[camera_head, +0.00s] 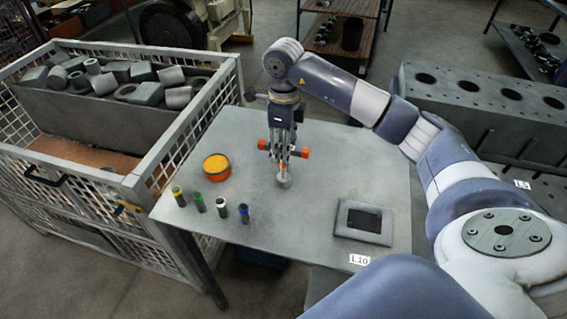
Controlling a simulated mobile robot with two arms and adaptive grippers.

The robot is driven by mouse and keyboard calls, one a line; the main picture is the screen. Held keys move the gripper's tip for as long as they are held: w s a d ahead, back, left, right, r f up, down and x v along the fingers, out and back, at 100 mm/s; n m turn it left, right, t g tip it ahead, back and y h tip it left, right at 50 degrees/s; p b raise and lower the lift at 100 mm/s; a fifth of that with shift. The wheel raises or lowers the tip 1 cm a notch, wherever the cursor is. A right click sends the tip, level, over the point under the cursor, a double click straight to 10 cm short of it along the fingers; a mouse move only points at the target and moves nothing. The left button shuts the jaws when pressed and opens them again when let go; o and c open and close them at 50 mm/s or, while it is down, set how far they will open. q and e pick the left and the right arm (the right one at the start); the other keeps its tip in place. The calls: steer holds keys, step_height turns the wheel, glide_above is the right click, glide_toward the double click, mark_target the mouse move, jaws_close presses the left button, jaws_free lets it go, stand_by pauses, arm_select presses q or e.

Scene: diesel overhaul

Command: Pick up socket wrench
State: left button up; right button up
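My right gripper (283,172) points straight down over the middle of the table. Its fingers are close together, just above or around a small grey round piece (283,183). This piece may be part of the socket wrench, but I cannot make out its full shape. The fingers hide most of it, and I cannot tell whether they grip it. Several small upright cylinders with coloured tops stand at the table's front left: yellow (179,196), green (199,202), white (221,207) and blue (244,213). My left gripper is not in view.
The grey table (310,215) also holds an orange-yellow round tin (217,168) and a square grey frame (364,222) near label L10. A mesh crate (165,165) with a bin of metal parts stands left. A large engine block (480,105) stands right.

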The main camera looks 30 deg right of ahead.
steer(key=shift+f, duration=0.8)
steer(key=shift+c, duration=0.6)
jaws_close()
steer(key=shift+r, duration=0.1)
